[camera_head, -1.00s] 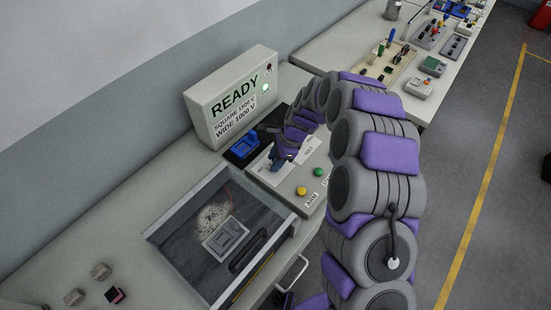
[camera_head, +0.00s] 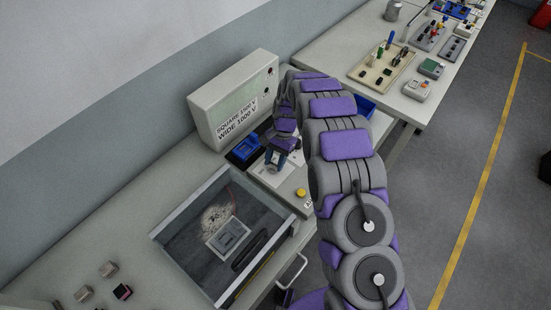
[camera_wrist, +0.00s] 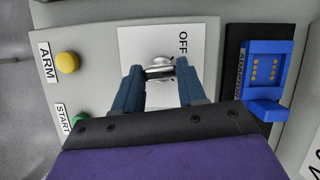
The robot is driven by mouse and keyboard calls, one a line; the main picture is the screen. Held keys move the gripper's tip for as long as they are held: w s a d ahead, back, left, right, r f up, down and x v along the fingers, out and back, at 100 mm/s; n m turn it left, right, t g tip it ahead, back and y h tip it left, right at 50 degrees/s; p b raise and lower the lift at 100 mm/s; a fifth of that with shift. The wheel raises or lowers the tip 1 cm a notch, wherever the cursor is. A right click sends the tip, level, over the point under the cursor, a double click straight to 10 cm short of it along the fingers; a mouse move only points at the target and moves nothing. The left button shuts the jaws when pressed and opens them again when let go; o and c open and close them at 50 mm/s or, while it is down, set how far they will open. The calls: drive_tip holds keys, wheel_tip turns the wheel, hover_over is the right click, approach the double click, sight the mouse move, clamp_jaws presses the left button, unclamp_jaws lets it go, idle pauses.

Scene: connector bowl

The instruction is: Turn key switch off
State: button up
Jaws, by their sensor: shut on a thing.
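The key switch (camera_wrist: 160,64) is a silver metal knob on a white plate (camera_wrist: 138,42) with the word OFF beside it in the wrist view. My gripper (camera_wrist: 160,74) has its blue fingers closed around the key's sides. In the head view my gripper (camera_head: 272,160) is over the panel, and the arm and fingers hide the key there. The display box (camera_head: 232,100) shows no READY text and no lit green lamp; its SQUARE 1500 V, WIDE 1000 V label is readable.
A yellow ARM button (camera_wrist: 67,63) and a green START button (camera_wrist: 80,119) sit left of the key. A blue connector socket (camera_wrist: 265,70) is on the right. Another bench (camera_head: 340,62) stands behind.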

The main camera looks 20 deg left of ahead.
drive_tip(key=n, duration=0.1)
drive_tip(key=n+h+p, duration=0.1)
drive_tip(key=n, duration=0.1)
drive_tip(key=n+h, duration=0.1)
drive_tip(key=n, duration=0.1)
drive_tip(key=shift+a, duration=0.25)
drive_tip(key=shift+n+h+p, duration=0.45)
drive_tip(key=shift+n+h, duration=0.05)
drive_tip(key=shift+n, duration=0.7)
drive_tip(key=o, duration=1.1)
drive_tip(key=shift+a, duration=0.15)
drive_tip(key=shift+c, duration=0.2)
drive_tip(key=shift+w+r, duration=0.1)
drive_tip(key=shift+r, duration=0.1)
drive_tip(key=v, duration=1.1)
drive_tip(key=shift+r+p, duration=0.15)
drive_tip(key=shift+p, duration=0.25)
